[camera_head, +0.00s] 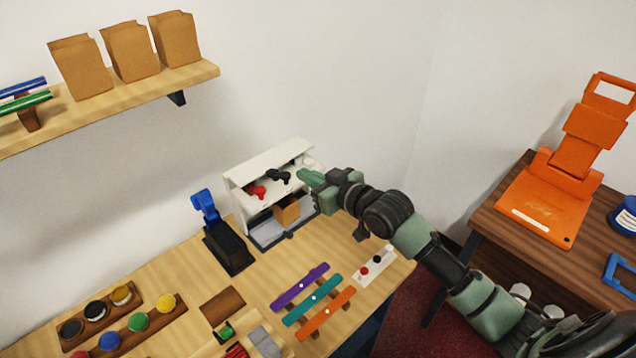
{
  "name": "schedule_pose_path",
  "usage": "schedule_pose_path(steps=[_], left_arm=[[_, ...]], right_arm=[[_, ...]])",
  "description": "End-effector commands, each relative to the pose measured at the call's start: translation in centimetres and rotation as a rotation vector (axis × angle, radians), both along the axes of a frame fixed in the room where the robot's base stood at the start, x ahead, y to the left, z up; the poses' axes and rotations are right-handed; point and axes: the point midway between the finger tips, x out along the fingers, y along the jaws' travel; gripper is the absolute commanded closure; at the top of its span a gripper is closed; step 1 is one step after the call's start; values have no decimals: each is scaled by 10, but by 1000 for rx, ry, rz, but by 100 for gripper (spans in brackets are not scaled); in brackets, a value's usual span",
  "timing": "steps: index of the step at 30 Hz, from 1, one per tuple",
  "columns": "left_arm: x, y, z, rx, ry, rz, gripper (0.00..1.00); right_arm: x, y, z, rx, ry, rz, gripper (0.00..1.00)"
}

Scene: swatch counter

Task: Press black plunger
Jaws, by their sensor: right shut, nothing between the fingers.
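A white machine (236,187) stands on the wooden counter against the wall. A black plunger (280,177) and a red plunger (258,191) sit side by side under its top, black on the right. My right gripper (304,177) is shut and empty, its green fingertips just right of the black plunger. I cannot tell whether they touch it. My right arm comes in from the lower right. My left gripper is not in view.
A brown block (287,211) sits in the machine's lower opening. A blue and black device (228,246) stands to its left. A white plate (374,266) with a red and a black knob lies right of purple, teal and orange strips (314,298). Brown bags (127,52) stand on the shelf.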

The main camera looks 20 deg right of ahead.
Motion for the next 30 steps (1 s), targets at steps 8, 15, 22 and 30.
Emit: schedule_pose_path(steps=[8,15,22,30], left_arm=[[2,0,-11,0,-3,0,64],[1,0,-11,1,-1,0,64],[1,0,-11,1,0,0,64],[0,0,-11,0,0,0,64]], right_arm=[[-31,-11,8,0,-1,1,100],[-33,-12,10,0,-1,0,100],[-33,-12,10,0,-1,0,100],[-33,-12,10,1,-2,0,100]])
